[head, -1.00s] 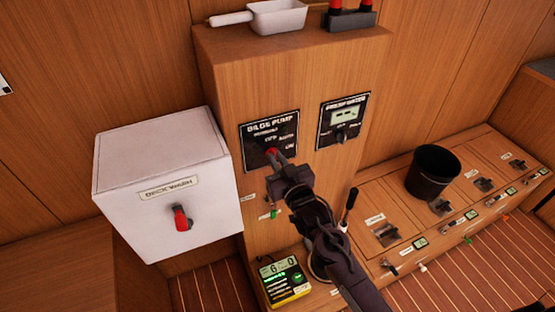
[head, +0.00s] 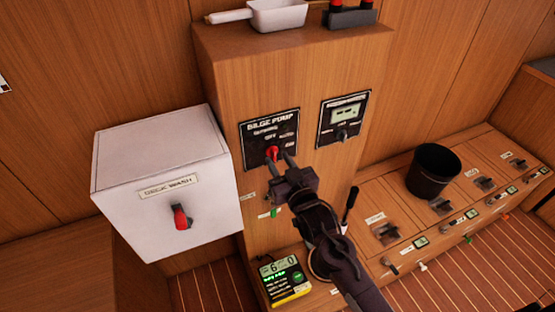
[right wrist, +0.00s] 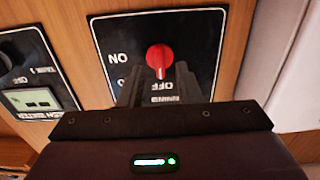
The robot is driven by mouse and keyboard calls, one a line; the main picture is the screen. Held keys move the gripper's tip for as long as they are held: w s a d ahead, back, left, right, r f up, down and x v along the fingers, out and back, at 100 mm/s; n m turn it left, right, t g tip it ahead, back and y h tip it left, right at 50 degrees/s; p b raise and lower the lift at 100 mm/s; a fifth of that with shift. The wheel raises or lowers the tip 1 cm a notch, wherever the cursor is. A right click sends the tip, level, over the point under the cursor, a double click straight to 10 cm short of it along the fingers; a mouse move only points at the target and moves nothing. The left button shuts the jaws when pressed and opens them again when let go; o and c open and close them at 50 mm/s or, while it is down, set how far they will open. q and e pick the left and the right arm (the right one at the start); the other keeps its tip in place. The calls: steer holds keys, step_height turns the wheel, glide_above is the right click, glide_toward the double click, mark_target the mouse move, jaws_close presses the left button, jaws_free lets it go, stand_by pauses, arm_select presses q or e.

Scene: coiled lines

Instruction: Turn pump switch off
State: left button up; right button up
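The bilge pump panel (head: 254,152) is black with a red knob (head: 273,154) and is mounted on the front of the wooden column. In the right wrist view the panel (right wrist: 205,55) is upside down, and the narrow end of the red knob (right wrist: 160,57) appears to point toward the OFF label. My right gripper (head: 281,160) is at the knob with its fingers spread. In the right wrist view its dark fingers (right wrist: 160,92) reach toward the knob from below, partly hiding the labels; I cannot tell if they touch it. My left gripper is not in view.
A white deck wash box (head: 165,165) with a red switch (head: 181,217) juts out at left. A second panel with a display (head: 343,118) is right of the bilge panel. A black bucket (head: 433,172) stands on the low bench. A yellow-black meter (head: 285,280) sits below.

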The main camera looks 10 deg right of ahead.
steer(key=s+d+b, duration=0.1)
steer(key=s, duration=0.5)
steer(key=shift+d, duration=0.1)
steer(key=s+d+f+g+h, duration=0.1)
steer(key=s+f+g, duration=0.25)
steer(key=f, duration=0.85)
steer(key=s+d+f+g, duration=0.2)
steer(key=s+f, duration=0.2)
steer(key=f, duration=0.8)
steer(key=s+d+f+g+h, duration=0.1)
steer(key=s+f+g, duration=0.2)
steer(key=f, duration=0.9)
steer(key=s+d+f+g, duration=0.1)
steer(key=s+f+g, duration=0.1)
steer(key=s+f, duration=0.4)
steer(key=s+d+f+g+h, duration=0.1)
steer(key=s+f, duration=0.6)
steer(key=s, duration=0.8)
steer(key=s+d+f+g+b, duration=0.1)
steer(key=s+d+f+g, duration=0.2)
steer(key=s, duration=0.7)
step_height(320, 180, down, 4)
steer(key=shift+s+f+g, duration=0.2)
steer(key=shift+s+g, duration=0.1)
steer(key=shift+g, duration=0.75)
steer(key=shift+s+d, duration=0.1)
steer(key=shift+d, duration=0.05)
